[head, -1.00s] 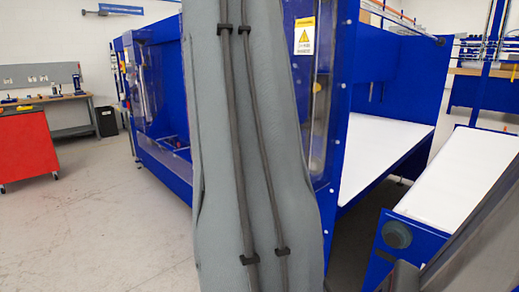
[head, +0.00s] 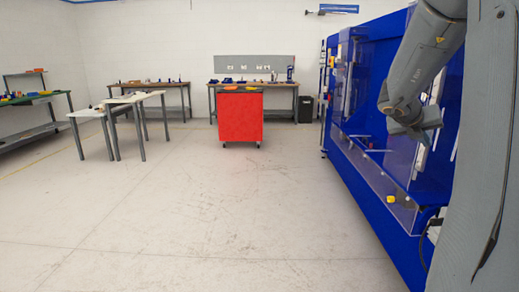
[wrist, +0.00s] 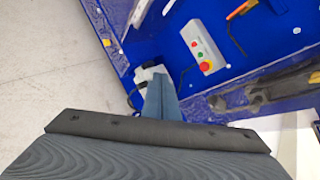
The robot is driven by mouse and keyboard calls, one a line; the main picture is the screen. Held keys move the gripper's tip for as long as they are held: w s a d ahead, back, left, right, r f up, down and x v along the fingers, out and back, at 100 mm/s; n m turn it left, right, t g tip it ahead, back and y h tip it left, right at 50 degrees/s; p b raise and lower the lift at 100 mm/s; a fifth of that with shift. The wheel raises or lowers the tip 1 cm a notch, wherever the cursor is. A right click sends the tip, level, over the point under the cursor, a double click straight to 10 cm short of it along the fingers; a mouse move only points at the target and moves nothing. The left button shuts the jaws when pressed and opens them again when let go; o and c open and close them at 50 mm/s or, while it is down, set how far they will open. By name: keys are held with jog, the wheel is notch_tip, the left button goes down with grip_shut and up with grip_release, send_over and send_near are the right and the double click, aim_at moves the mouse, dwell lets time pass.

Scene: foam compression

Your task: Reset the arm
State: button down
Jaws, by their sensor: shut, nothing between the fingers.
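My grey arm (head: 425,55) hangs at the right side of the head view, in front of the blue machine (head: 375,195). My gripper (head: 420,125) is at the arm's lower end and points downward. In the wrist view my gripper (wrist: 161,95) shows as a narrow blue-grey shape past a dark bar. Its fingers are together with nothing between them. Behind it in the wrist view is a grey control box (wrist: 203,47) with a red knob and green buttons on the blue panel. My gripper appears apart from the box.
A red cabinet on wheels (head: 241,115) stands before a workbench (head: 282,86) at the back. Light tables (head: 137,98) stand to the left, with a green-topped bench (head: 38,97) beyond. The grey floor (head: 190,220) is clear in the middle.

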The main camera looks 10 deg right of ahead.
jog(key=w+a+f+n+t+y, duration=0.2)
jog(key=w+a+f+n+t, duration=0.15)
jog(key=w+a+n, duration=0.5)
jog(key=s+a+f+n+t+y, duration=0.1)
jog(key=a+f+n+y, duration=0.25)
jog(key=a+n, duration=0.7)
jog(key=s+a+f+n+t+y, duration=0.1)
jog(key=a+f+n+y, duration=0.35)
jog(key=a, duration=0.85)
jog(key=s+a+f+n+g+y, duration=0.1)
jog(key=s+a+f+n+g, duration=0.3)
jog(key=s+a+f+n, duration=0.55)
jog(key=s+a+f+n+g, duration=0.1)
jog(key=s+a+n+g, duration=0.1)
jog(key=s+n, duration=0.4)
jog(key=s+a+f+n+g, duration=0.1)
jog(key=s+a+n+g, duration=0.1)
jog(key=s+n, duration=0.3)
jog(key=s, duration=0.3)
jog(key=shift+n, duration=0.4)
jog(key=shift+d, duration=0.1)
